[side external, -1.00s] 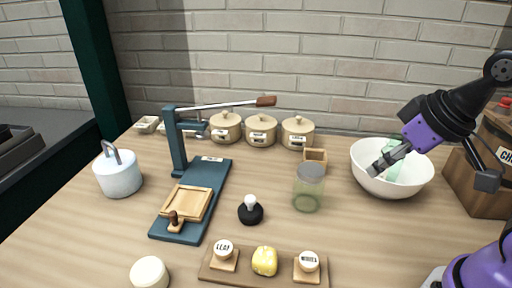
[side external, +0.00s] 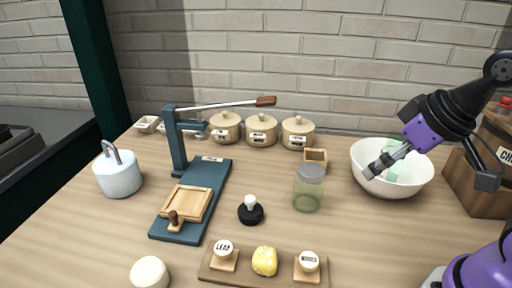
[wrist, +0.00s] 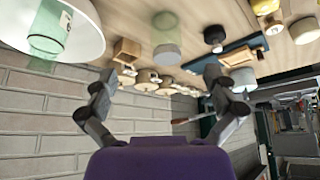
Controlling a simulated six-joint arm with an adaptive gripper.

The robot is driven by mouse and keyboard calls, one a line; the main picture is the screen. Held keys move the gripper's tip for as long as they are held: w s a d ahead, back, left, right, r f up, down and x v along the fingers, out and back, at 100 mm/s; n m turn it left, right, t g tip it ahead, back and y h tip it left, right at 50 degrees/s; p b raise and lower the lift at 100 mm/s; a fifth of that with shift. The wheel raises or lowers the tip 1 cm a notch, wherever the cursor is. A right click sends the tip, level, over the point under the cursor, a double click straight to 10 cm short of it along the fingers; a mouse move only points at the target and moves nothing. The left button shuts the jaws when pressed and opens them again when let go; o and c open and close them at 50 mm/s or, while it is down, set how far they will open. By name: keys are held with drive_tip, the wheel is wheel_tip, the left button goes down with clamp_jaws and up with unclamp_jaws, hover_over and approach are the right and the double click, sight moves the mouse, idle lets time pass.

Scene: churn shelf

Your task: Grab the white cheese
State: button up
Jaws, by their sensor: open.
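A pale, cream-white round block (side external: 150,272), which looks like the white cheese, lies on the table at the front left in the side view. My gripper (side external: 374,170) is at the right, over the near-left part of a white bowl (side external: 420,180), far from that block. In the wrist view my gripper (wrist: 158,78) has its two fingers spread apart with nothing between them. A pale green thing (side external: 394,172) is in the bowl, partly hidden by my gripper; I cannot tell what it is.
A blue lever press (side external: 215,190), a glass jar (side external: 308,188) and a black stamp with a white knob (side external: 250,212) stand mid-table. A board (side external: 284,278) with a yellow lump and two stamps lies in front. Lidded pots (side external: 262,130) line the back. A wooden crate (side external: 476,185) stands right.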

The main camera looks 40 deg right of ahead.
drive_tip(key=n+y, duration=0.2)
drive_tip(key=n, duration=0.2)
hover_over(148, 270)
drive_tip(key=s+d, duration=0.3)
drive_tip(key=s, duration=0.1)
wheel_tip(148, 270, down, 7)
drive_tip(key=a+f, duration=0.1)
drive_tip(key=f, duration=0.1)
drive_tip(key=w+a+f, duration=0.1)
drive_tip(key=f, duration=0.1)
drive_tip(key=shift+w+a, duration=0.1)
drive_tip(key=shift+a, duration=0.05)
drive_tip(key=shift+n, duration=0.3)
drive_tip(key=x, duration=0.6)
drive_tip(key=shift+w+f, duration=0.1)
